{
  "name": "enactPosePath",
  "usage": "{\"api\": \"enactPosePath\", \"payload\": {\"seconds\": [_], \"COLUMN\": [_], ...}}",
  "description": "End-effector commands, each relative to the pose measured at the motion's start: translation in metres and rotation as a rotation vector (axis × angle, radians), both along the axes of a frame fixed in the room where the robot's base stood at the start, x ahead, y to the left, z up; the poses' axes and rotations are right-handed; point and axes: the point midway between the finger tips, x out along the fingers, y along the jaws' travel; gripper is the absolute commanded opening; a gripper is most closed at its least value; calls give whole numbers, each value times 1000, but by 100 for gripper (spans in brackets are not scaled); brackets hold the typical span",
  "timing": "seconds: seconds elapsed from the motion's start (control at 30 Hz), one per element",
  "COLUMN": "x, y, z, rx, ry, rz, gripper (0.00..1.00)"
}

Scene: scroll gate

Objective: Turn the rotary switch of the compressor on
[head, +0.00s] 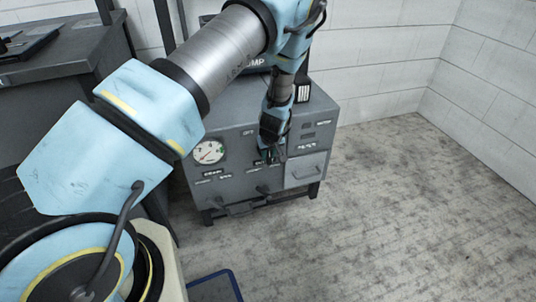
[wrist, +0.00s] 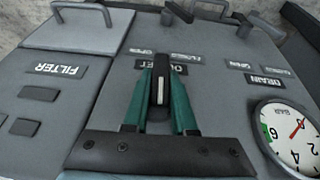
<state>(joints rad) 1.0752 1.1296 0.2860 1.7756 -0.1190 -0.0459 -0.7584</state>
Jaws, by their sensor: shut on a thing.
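The compressor is a grey box (head: 228,120) against the wall in the head view; its front panel (wrist: 95,100) fills the upside-down wrist view. The rotary switch (wrist: 159,92) is a black knob with a white stripe. My gripper (wrist: 163,72), with teal fingers, is shut on this knob, one finger on each side. The stripe runs nearly upright in the wrist picture, along the fingers. In the head view my gripper (head: 271,154) is at the middle of the front panel and hides the knob. The label behind the fingers is partly covered.
A round gauge (head: 208,152) sits left on the panel, also in the wrist view (wrist: 292,134). A FILTER cover with a handle (wrist: 82,10) and a black lever (wrist: 176,12) are close by. A dark cabinet (head: 60,55) stands left. The floor (head: 390,200) at right is clear.

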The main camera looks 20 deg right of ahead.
Motion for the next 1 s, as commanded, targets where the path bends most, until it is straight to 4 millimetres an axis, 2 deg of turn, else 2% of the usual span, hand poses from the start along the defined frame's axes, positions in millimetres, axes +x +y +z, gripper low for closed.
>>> {"api": "enactPosePath", "payload": {"seconds": [0.03,0.5,1.0], "x": [-2,0,0], "y": [-4,-4,-4], "z": [0,-4,-2], "rx": [47,455,660], "ry": [-11,-61,-84], "rz": [-11,-6,-2], "gripper": [0,0,0]}}
